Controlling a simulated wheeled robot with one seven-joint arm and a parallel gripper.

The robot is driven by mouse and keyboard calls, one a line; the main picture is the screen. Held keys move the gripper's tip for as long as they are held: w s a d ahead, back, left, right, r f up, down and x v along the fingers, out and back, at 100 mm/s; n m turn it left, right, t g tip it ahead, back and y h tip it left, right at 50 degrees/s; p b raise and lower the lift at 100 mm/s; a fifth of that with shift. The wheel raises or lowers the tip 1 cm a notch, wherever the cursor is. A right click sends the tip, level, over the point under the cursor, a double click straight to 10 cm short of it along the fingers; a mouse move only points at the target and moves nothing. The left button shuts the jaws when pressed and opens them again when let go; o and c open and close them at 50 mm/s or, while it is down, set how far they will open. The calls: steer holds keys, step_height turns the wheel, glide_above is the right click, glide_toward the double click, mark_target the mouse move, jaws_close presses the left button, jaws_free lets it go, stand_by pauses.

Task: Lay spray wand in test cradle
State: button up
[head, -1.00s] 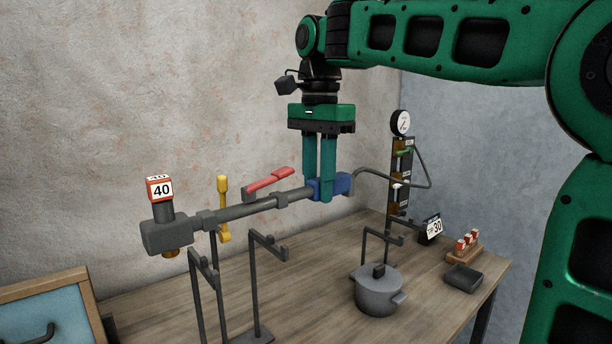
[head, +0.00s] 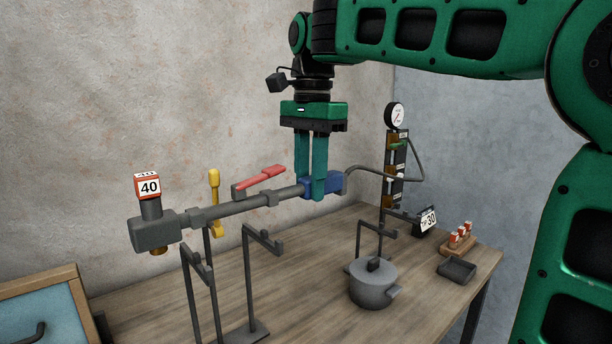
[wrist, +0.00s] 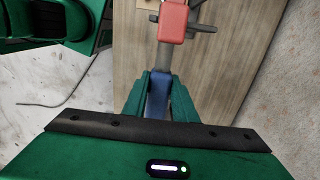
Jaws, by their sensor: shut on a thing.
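The spray wand (head: 240,207) is a long grey bar with a red lever, a yellow handle, a blue grip and a grey head marked 40 at its left end. My gripper (head: 318,197) is shut on the wand's blue grip from above. The wand is held roughly level above the bench. The test cradle (head: 248,290) is a set of dark grey posts with hooked tops, below the wand. The wand's left part passes above the left posts; I cannot tell whether it touches them. The wrist view shows the blue grip (wrist: 157,98) between the fingers and the red lever (wrist: 172,22) beyond.
A grey lidded pot (head: 372,285) stands on the bench (head: 310,265). To the right are a sign marked 30 (head: 428,221), a rack with red-and-white pieces (head: 460,238) and a dark tray (head: 456,270). A gauge panel (head: 396,165) stands behind, with a hose running to the wand.

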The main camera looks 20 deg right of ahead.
steer(key=shift+f, duration=2.2)
steer(key=shift+s+d, duration=0.1)
steer(key=shift+s, duration=0.05)
steer(key=shift+f, duration=1.35)
steer(key=o, duration=1.1)
